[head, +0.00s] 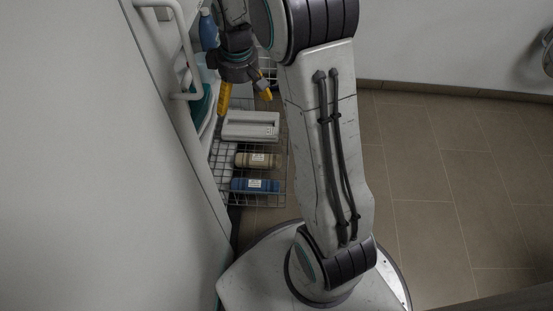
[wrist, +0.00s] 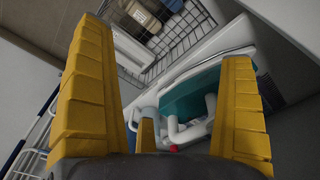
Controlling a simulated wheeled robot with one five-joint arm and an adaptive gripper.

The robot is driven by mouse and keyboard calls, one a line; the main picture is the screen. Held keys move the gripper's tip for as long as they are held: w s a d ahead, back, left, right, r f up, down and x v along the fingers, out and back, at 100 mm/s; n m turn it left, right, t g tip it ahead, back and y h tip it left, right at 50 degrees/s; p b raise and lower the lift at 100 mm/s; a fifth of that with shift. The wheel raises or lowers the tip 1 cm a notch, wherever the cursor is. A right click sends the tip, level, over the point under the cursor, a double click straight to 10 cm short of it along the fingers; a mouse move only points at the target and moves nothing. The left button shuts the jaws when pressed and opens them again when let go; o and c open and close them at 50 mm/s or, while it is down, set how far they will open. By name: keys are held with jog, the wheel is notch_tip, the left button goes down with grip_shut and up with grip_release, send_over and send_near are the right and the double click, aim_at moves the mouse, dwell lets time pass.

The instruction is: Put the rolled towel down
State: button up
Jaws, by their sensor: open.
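Two rolls with pale labels, one beige (head: 258,160) and one blue (head: 255,185), lie side by side in a wire basket (head: 278,203) in the head view. They look like rolled towels; I cannot tell which one the task means. The beige roll also shows at the top of the wrist view (wrist: 139,12). My gripper (head: 245,93) is open, its yellow fingers apart, above the far part of the basket and away from both rolls. In the wrist view my gripper (wrist: 164,42) holds no towel between its fingers.
A pale box (head: 250,125) lies in the basket beyond the rolls. A blue bottle (head: 208,30) stands at the left by a white handle (head: 187,50). A teal item (wrist: 190,92) with pale tube-like parts shows between my fingers. Tiled floor (head: 430,190) is clear at right.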

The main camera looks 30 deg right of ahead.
jog(key=s+a+r+m, duration=0.2)
jog(key=s, duration=1)
jog(key=s+a+r+m, duration=0.2)
jog(key=s+r, duration=0.1)
jog(key=s, duration=0.9)
jog(key=shift+s+m+t, duration=0.25)
jog(key=shift+m+t, duration=0.05)
jog(key=shift+t, duration=0.1)
jog(key=shift+r, duration=0.1)
